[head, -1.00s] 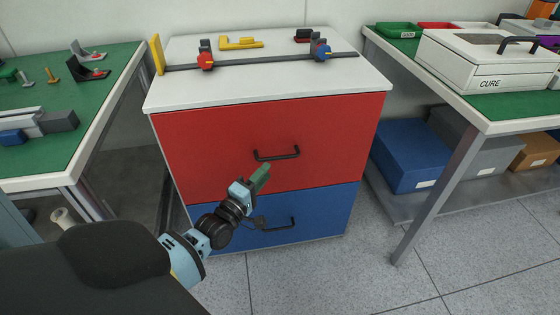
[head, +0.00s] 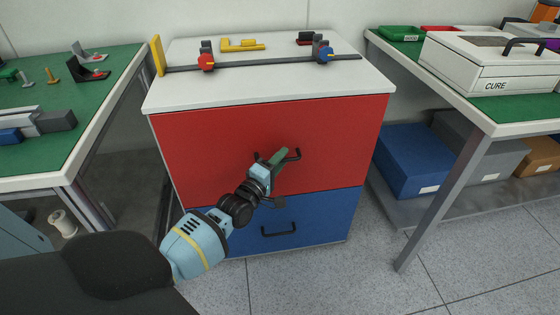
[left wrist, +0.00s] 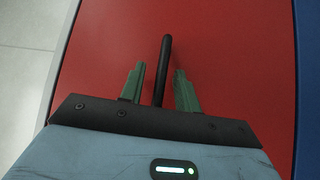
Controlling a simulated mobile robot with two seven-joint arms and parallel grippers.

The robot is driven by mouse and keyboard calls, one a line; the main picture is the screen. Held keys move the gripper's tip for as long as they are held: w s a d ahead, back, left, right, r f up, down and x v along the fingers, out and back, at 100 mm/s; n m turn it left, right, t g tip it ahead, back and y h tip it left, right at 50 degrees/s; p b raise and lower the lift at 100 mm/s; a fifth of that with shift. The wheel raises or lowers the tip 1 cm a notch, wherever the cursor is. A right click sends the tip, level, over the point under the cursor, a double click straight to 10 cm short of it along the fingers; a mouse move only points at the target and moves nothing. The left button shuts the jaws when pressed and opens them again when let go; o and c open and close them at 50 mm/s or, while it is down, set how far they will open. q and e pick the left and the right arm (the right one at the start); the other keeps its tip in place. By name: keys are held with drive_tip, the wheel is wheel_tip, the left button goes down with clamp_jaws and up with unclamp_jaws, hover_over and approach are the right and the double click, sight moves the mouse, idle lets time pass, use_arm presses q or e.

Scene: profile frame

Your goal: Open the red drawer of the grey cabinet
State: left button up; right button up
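The red drawer (head: 215,150) is the upper front of the grey cabinet (head: 280,90), whose top looks white. Its front looks flush with the blue one below, so it appears shut. Its dark bar handle (head: 294,156) is partly hidden behind my left gripper (head: 281,158). In the left wrist view the handle (left wrist: 165,60) stands between the two green fingers of the left gripper (left wrist: 160,72), with a gap on each side. The left gripper is open and holds nothing. My right gripper is not in view.
The blue drawer (head: 325,215) with its own handle (head: 279,231) is below. A rail with red and blue clamps (head: 265,63) lies on the cabinet top. Green-topped benches stand left (head: 60,150) and right (head: 500,105). Floor is clear in front, right of my arm.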

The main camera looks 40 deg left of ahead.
use_arm(q)
clamp_jaws()
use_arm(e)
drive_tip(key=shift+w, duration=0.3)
use_arm(q)
drive_tip(key=shift+d, duration=0.1)
